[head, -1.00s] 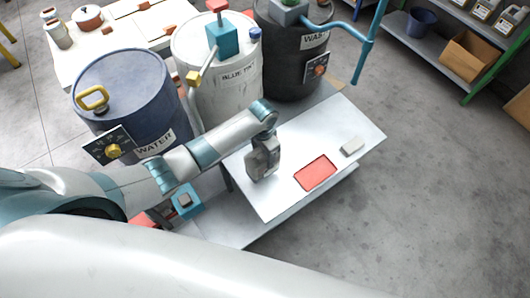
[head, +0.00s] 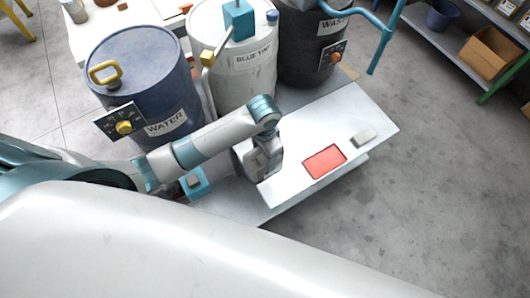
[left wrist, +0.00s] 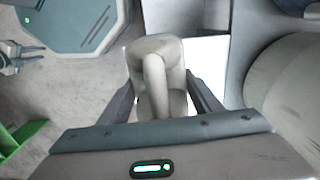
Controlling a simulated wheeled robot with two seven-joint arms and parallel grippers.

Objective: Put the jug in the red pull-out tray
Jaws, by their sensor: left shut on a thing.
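My left gripper (head: 266,172) is over the left edge of a pale slab. In the left wrist view, its two fingers (left wrist: 163,105) are shut on a pale grey jug (left wrist: 172,48), whose looped handle faces the camera. In the head view the jug is largely hidden by the gripper, and I cannot tell its height above the slab. A red rectangular area (head: 324,162), apparently the red tray, shows on the slab to the right of the gripper. It looks empty. My right gripper is not in view.
Blue WATER (head: 145,85), white BLUE TINT (head: 235,75) and dark WASTE (head: 305,60) barrels stand behind the slab (head: 300,192). A small grey block (head: 363,134) sits right of the red area. Bare floor lies to the right.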

